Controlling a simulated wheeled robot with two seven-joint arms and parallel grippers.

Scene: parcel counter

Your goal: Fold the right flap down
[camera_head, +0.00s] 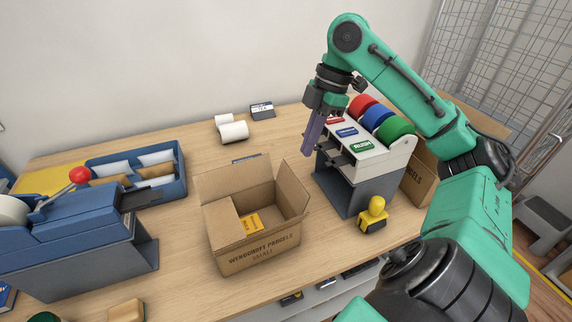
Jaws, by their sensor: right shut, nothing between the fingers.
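An open brown cardboard box (262,252) marked "Windcroft Parcels Small" stands in the middle of the counter. Its right flap (295,186) stands up, leaning slightly outward. The back flap (234,177) also stands up. A flat cardboard piece, seemingly the left flap, lies at the left of the opening. An orange item (249,222) shows inside. My right gripper (307,153) is shut and empty, with its purple fingers pointing down. It is above and behind the right flap, apart from it in the picture. My left gripper is out of view.
A label stand with red, blue and green rolls (396,129) is close right of the gripper. A yellow stamp (373,213) stands right of the box. A blue tape dispenser (80,220) and blue envelope tray (172,188) are left. White rolls (234,132) lie behind.

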